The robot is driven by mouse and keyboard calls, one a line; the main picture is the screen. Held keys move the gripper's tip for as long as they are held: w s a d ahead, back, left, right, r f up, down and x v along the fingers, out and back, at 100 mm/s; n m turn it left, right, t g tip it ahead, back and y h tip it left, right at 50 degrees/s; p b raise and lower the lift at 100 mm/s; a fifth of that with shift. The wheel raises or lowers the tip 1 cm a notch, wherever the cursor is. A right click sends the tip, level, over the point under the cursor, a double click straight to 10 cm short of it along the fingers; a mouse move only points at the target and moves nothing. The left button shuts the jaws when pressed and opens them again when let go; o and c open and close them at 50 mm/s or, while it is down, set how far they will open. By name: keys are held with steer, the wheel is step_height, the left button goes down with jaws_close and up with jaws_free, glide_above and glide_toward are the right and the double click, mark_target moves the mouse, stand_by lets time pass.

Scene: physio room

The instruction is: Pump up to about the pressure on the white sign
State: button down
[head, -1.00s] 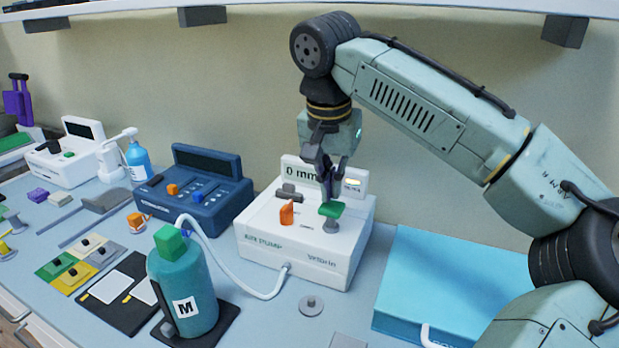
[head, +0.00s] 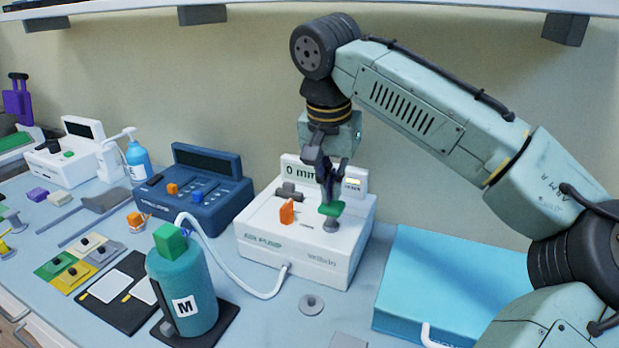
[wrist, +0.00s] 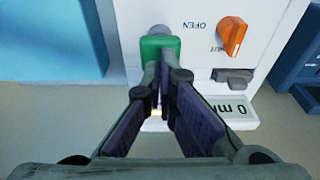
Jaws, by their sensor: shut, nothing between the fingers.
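The white air pump (head: 300,255) stands in the middle of the bench. Its display (head: 300,172) shows 0 mm; it also shows upside down in the wrist view (wrist: 225,110). A green-topped plunger (head: 331,209) rises on its right side, with an orange valve knob (head: 287,211) to the left. In the wrist view the knob (wrist: 232,36) is beside OPEN and a partly hidden label. My gripper (head: 331,198) is shut and empty, its tips at the plunger's green top (wrist: 153,47); I cannot tell if they press it. A white hose (head: 235,275) joins the pump to a teal M-marked cylinder (head: 182,285). I cannot identify the white sign.
A dark blue device (head: 195,195) stands left of the pump, a light blue case (head: 440,290) to the right. A black board with white cards (head: 108,286) and coloured tiles (head: 80,262) lie at left. A grey disc (head: 311,304) lies in front. A shelf (head: 400,8) hangs above.

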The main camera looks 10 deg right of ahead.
mark_target(332, 205)
steer(key=shift+f+b, duration=1.15)
steer(key=shift+f, duration=0.95)
steer(key=shift+r+p, duration=2.05)
steer(key=shift+r, duration=0.3)
